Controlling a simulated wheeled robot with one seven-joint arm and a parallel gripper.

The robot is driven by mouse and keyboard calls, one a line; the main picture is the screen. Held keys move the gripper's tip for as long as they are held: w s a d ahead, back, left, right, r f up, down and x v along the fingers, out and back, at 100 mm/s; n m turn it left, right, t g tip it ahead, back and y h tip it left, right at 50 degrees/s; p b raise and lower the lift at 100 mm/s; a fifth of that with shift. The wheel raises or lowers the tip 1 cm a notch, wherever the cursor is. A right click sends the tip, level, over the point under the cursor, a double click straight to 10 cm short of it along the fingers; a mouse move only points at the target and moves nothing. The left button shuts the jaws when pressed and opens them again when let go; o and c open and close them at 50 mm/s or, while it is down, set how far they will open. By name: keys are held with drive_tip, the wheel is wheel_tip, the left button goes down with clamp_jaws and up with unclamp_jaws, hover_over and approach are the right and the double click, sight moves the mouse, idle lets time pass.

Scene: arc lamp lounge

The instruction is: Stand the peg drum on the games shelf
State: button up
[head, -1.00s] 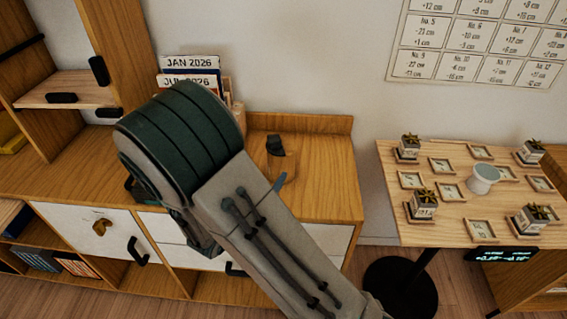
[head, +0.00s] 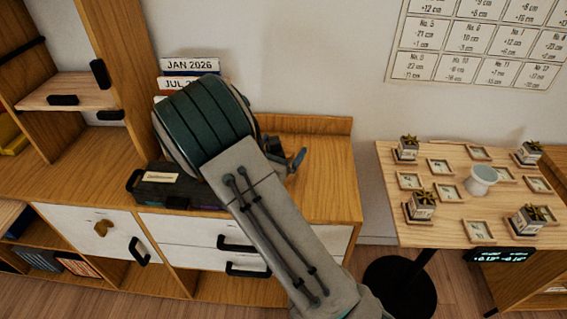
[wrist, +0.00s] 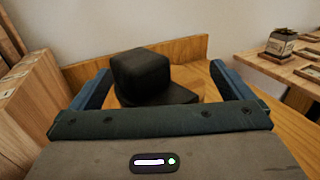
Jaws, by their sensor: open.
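My gripper (wrist: 165,88) is open in the wrist view, its blue fingers apart. A dark, blocky thing with rounded edges (wrist: 142,72) stands between and beyond the fingers over the wooden cabinet top; I cannot tell whether it is part of the peg drum. No gap or contact with the fingers can be made out for sure. In the head view my arm hides most of this spot, and only a blue finger (head: 297,160) shows at the right of the wrist. An open wooden shelf unit with a pale board (head: 70,93) stands at left; no label marks it as the games shelf.
A dark labelled box (head: 172,190) lies on the cabinet top (head: 325,190), left of my arm. Calendar cards (head: 190,66) stand behind. At right, a table (head: 410,232) holds small potted plants, square trays and a white round stand (head: 480,180). The cabinet top's right part is clear.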

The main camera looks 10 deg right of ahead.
drive_tip(key=c, duration=2)
